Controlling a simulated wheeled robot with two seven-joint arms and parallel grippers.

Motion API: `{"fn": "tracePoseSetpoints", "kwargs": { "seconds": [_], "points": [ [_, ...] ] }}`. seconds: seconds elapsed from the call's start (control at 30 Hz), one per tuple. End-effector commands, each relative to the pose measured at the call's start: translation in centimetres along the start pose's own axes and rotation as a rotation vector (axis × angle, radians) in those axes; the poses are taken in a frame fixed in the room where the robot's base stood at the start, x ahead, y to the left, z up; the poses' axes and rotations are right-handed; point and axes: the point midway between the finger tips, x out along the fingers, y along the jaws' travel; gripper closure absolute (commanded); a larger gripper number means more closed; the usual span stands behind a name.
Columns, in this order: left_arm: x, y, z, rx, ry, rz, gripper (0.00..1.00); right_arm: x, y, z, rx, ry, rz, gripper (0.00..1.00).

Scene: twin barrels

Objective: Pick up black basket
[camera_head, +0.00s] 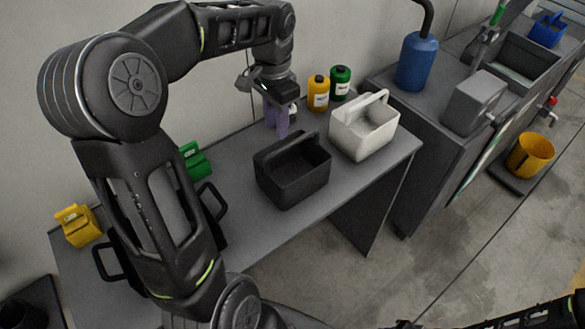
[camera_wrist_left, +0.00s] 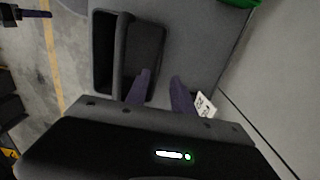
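The black basket (camera_head: 292,178) stands upright on the grey table, with a raised handle bar across its top. It also shows in the left wrist view (camera_wrist_left: 150,45), at upper left. My left gripper (camera_head: 277,120) is behind the basket in the head view, above the back of the table, with its purple fingers pointing down. In the left wrist view its fingers (camera_wrist_left: 160,88) are apart with nothing between them, and one finger overlaps the basket's edge in the picture. My right gripper (camera_wrist_left: 38,14) shows only small at the wrist view's upper left.
A white basket (camera_head: 360,138) stands close right of the black one. A yellow bottle (camera_head: 318,94) and green bottle (camera_head: 340,83) stand behind it. A green item (camera_head: 196,161) and yellow item (camera_head: 77,226) are at left. The table's front right is clear.

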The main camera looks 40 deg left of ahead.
Motion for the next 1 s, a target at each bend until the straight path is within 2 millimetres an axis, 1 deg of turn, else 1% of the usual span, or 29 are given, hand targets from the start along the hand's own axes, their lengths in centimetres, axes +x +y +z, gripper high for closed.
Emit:
{"fn": "tracePoseSetpoints", "kwargs": {
  "seconds": [0.03,0.1,0.17,0.43,0.53,0.67,0.8,0.9,1.0],
  "points": [
    [0.7,0.0,0.1,0.000,-0.004,0.002,0.71,0.0,0.0,0.0,0.000,0.000,0.000,0.64],
    [1.3,0.0,0.1,-0.001,-0.003,0.001,0.71,0.0,0.0,0.0,0.000,0.000,0.000,0.64],
    [1.7,0.0,0.1,0.000,-0.003,0.001,0.71,0.0,0.0,0.0,0.000,0.000,0.000,0.64],
    [1.8,0.0,0.1,0.000,-0.001,0.001,0.71,0.0,0.0,0.0,0.000,0.000,0.000,0.64],
    [2.2,0.1,0.1,0.000,-0.003,0.002,0.71,-0.1,-0.1,0.0,0.000,0.000,0.000,0.64],
    [3.8,0.2,0.2,0.000,-0.005,0.003,0.71,-0.5,-0.2,0.0,0.000,0.000,0.000,0.64],
    [5.9,0.3,0.2,0.000,-0.004,0.003,0.71,-0.7,-0.3,0.0,0.000,0.000,0.000,0.64],
    [6.8,0.3,0.1,0.001,-0.003,0.002,0.71,-0.7,-0.3,0.0,0.000,-0.001,0.000,0.64],
    [7.0,0.2,0.1,0.001,-0.001,0.001,0.71,-0.7,-0.3,0.0,0.000,0.000,0.000,0.64]
  ]
}}
